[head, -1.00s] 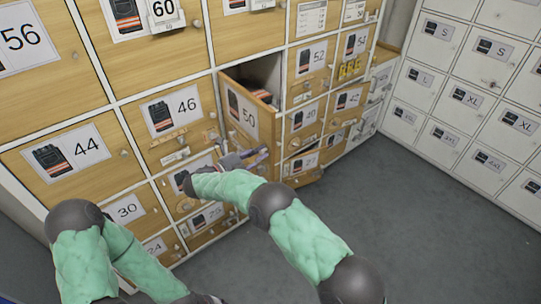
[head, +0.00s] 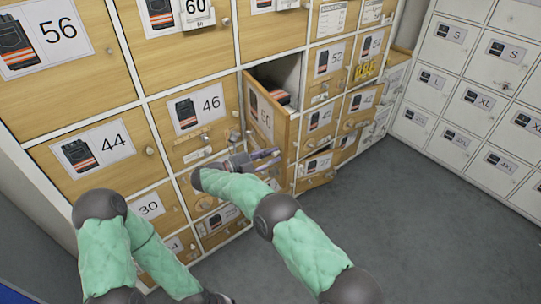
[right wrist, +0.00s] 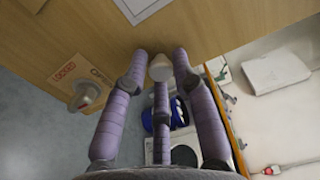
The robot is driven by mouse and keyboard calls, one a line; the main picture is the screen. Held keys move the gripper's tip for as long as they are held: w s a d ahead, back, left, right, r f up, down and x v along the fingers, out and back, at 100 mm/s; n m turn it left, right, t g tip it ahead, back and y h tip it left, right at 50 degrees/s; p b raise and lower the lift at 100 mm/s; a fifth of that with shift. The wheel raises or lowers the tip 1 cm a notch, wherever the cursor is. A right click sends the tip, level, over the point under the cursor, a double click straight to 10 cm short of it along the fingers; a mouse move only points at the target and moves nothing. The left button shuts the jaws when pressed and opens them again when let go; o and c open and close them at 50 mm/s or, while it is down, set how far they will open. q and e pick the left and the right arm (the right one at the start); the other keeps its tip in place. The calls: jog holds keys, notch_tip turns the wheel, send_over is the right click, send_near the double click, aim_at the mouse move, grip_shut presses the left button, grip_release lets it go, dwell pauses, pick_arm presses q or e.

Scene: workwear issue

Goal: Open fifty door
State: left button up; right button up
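The wooden door numbered 50 (head: 262,117) stands swung outward from its locker opening, its front facing left. Inside the opening (head: 282,75) a dark folded item with an orange-and-white stripe is partly visible. My right gripper (head: 268,157) is at the lower part of this door's front. In the right wrist view its three purple fingers (right wrist: 160,72) surround a pale round knob (right wrist: 160,66) on the wooden panel, tips apparently touching it. My left arm hangs at the lower left; only a small grey part of its hand (head: 208,297) shows at the bottom edge, its fingers hidden.
Closed doors 46 (head: 200,110) and 44 (head: 95,150) lie left of it. Door 52 (head: 333,60) is to the right. A lower door (head: 316,165) right of the gripper appears ajar. White lockers (head: 480,95) stand at the right. The grey floor (head: 400,220) is clear.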

jog(key=shift+o, duration=0.4)
jog(key=shift+a, duration=0.15)
jog(key=v, duration=1.1)
jog(key=shift+s+a, duration=0.15)
jog(key=shift+a, duration=0.15)
